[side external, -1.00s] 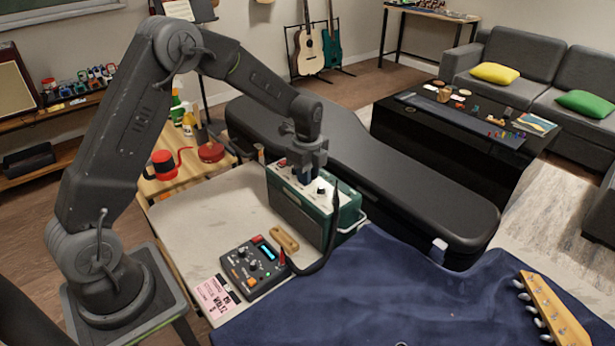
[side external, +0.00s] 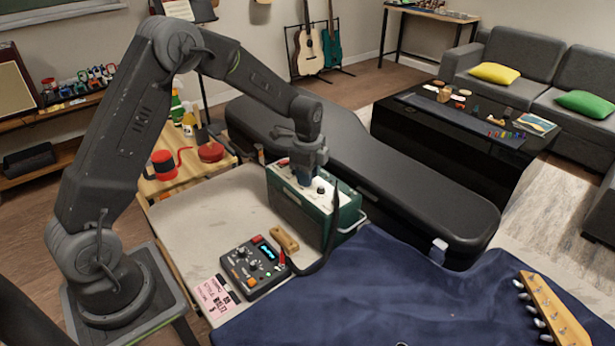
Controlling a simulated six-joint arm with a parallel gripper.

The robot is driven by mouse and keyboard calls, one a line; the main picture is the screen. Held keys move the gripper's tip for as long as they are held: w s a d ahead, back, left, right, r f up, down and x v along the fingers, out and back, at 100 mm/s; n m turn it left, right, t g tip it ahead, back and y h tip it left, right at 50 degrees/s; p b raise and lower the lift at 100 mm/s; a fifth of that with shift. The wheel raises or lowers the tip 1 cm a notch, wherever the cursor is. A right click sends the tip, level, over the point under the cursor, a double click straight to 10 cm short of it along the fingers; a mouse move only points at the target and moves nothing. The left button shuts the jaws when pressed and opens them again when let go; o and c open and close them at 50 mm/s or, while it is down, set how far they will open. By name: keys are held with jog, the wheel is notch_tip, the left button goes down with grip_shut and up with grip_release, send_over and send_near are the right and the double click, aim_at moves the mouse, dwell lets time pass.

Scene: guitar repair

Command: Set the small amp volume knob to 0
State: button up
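The small green amp (side external: 292,216) stands upright on the work table. Its pale top panel carries a dark knob (side external: 321,190) that shows to the right of my gripper. My gripper (side external: 304,180) points straight down over the middle of that panel, with its fingertips at or very near the surface. Whatever lies between or behind the fingers is hidden, so I cannot tell whether they are around a knob. I cannot read any knob's setting or the panel's marks.
A pedal box (side external: 255,268) with a lit display and a wooden block (side external: 285,239) lie in front of the amp. A dark cable (side external: 322,262) runs from the pedal up by the amp's right side. A black guitar case (side external: 420,195) lies close behind it.

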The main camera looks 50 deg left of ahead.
jog(key=m, duration=0.5)
jog(key=shift+m, duration=0.4)
jog(key=m, duration=0.5)
